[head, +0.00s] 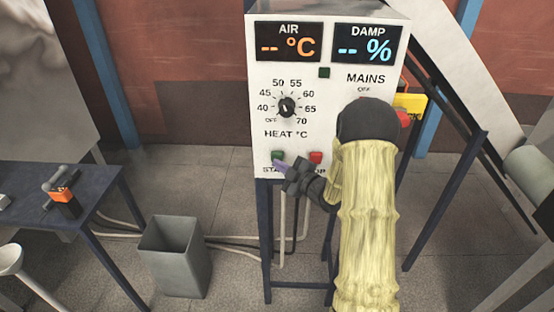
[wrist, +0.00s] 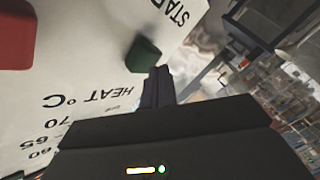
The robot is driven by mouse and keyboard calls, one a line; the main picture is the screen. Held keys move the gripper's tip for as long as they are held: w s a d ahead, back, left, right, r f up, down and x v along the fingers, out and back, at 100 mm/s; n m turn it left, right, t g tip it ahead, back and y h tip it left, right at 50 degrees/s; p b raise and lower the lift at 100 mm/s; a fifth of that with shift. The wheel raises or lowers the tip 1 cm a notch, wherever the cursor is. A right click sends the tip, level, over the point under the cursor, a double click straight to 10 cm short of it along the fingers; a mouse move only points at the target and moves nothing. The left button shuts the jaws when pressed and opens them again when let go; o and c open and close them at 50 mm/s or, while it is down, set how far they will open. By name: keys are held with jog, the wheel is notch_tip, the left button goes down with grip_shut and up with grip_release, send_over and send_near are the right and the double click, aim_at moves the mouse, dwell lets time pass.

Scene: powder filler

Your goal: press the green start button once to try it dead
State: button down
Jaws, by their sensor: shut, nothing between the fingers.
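The green start button (head: 278,155) sits low on the front of the white control panel (head: 262,100), above the partly hidden START label. My gripper (head: 279,166) is shut and empty, with its tips at or just below the button. In the wrist view the shut fingers (wrist: 156,80) point at the green button (wrist: 143,55), their tips very close to it. I cannot tell whether they touch. The red stop button (head: 316,157) is to the right, and it also shows in the wrist view (wrist: 14,35). The AIR display (head: 288,43) and DAMP display (head: 367,45) show dashes.
The heat knob (head: 287,107) is above the buttons. A grey bin (head: 175,258) stands on the floor, and a dark table (head: 95,180) is at left.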

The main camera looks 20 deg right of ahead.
jog(key=shift+w+d, duration=0.15)
jog(key=shift+w, duration=0.35)
dwell(0.8)
jog(key=shift+s+b, duration=0.1)
jog(key=shift+b, duration=0.2)
jog(key=shift+s+a+b, duration=0.3)
jog(key=shift+s+b, duration=0.15)
jog(key=shift+s, duration=0.35)
jog(key=s, duration=0.1)
jog(key=s+a+b, duration=0.1)
jog(key=s, duration=0.1)
jog(key=s+b, duration=0.1)
jog(key=shift+s+a, duration=0.25)
jog(key=shift+s, duration=0.15)
dwell(0.5)
